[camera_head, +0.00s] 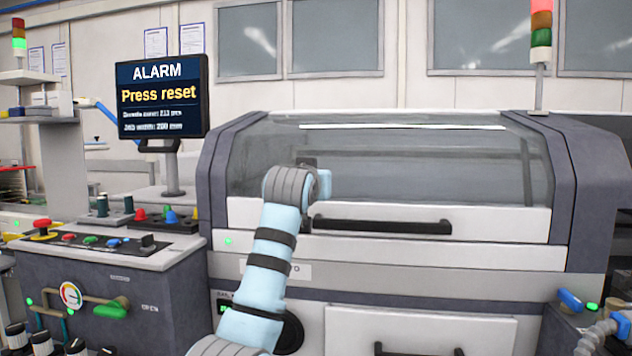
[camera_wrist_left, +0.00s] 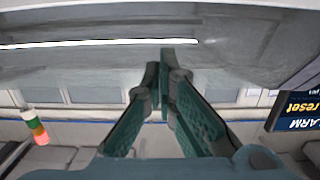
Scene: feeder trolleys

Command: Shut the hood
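The hood (camera_head: 480,222) is a glazed cover with a white lower panel, set between dark grey side frames. It looks lowered, with its lower edge along the white machine front (camera_head: 480,254); I cannot make out a gap. A long black handle (camera_head: 382,227) runs across its lower panel. My left arm rises in front of the hood, and my left gripper (camera_head: 308,164) is at the glass, left of and above the handle, mostly hidden by the wrist. In the left wrist view its fingers (camera_wrist_left: 166,76) converge, with nothing seen held. My right gripper is out of view.
A screen (camera_head: 160,95) reads "ALARM, Press reset". A control desk (camera_head: 110,250) with coloured buttons and a red knob (camera_head: 42,227) stands left of the machine. A signal tower (camera_head: 541,30) rises behind the hood.

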